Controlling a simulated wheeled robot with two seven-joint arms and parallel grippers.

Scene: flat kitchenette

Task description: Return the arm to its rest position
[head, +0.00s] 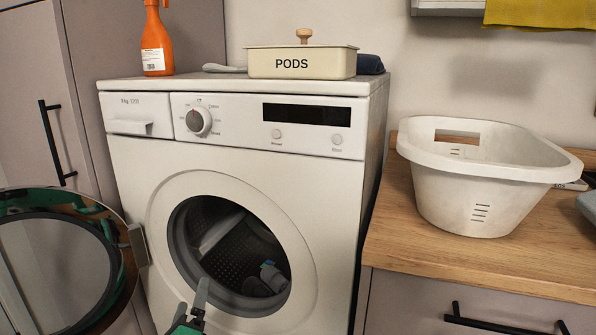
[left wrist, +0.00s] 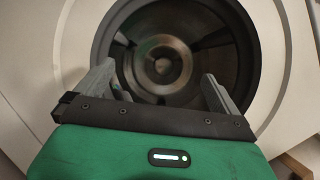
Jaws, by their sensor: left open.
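My left gripper (head: 200,298) shows at the bottom of the head view, in front of the washing machine's (head: 130,170) open door opening. Only a grey finger and a bit of its green body show there. In the left wrist view the left gripper (left wrist: 158,80) has its two grey fingers spread, with nothing between them. Beyond them is the dark drum (left wrist: 165,55). A small blue-grey item (head: 272,277) shows low in the drum in the head view; I cannot tell what it is. My right gripper is not in view.
The round washer door (head: 128,270) stands open at the left. A PODS box (head: 300,64) and an orange spray bottle (head: 157,40) stand on the washer. A white laundry basket (head: 475,190) sits on the wooden counter (head: 420,250) at the right.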

